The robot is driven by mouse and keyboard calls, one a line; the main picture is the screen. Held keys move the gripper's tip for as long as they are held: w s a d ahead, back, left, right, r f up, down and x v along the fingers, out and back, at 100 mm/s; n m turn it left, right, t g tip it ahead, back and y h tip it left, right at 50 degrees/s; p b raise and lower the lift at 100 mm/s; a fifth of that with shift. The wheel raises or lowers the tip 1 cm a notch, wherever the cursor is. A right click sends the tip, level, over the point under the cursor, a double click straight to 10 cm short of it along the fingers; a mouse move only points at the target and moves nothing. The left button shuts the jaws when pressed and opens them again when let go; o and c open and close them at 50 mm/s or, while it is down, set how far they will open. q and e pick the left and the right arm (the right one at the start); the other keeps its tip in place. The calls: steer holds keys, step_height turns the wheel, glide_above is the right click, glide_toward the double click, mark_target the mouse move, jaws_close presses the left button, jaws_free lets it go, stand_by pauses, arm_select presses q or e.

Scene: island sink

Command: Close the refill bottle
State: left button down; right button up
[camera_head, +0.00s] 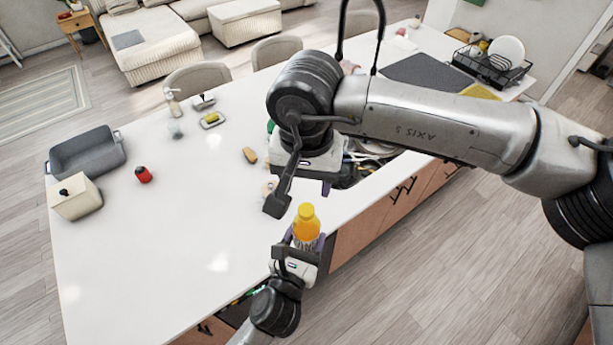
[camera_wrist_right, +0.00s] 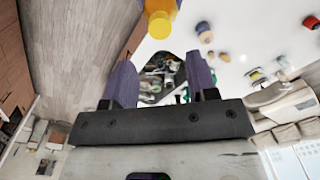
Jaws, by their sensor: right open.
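The top also shows at the upper edge of the right wrist view (camera_wrist_right: 159,18). I cannot tell whether its cap is closed. My right gripper (camera_wrist_right: 162,78) is open, with nothing between its fingers. In the head view it is above and behind the bottle, partly hidden by its own arm.
The sink (camera_head: 372,152) with dishes lies behind my right gripper. A grey tray (camera_head: 88,152), a cream box (camera_head: 76,198), a red item (camera_head: 144,175) and a sponge dish (camera_head: 212,119) stand on the left. A dish rack (camera_head: 490,65) is back right. The front-left worktop is clear.

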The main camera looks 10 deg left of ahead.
mark_target(306, 209)
steer(key=shift+f, duration=4.05)
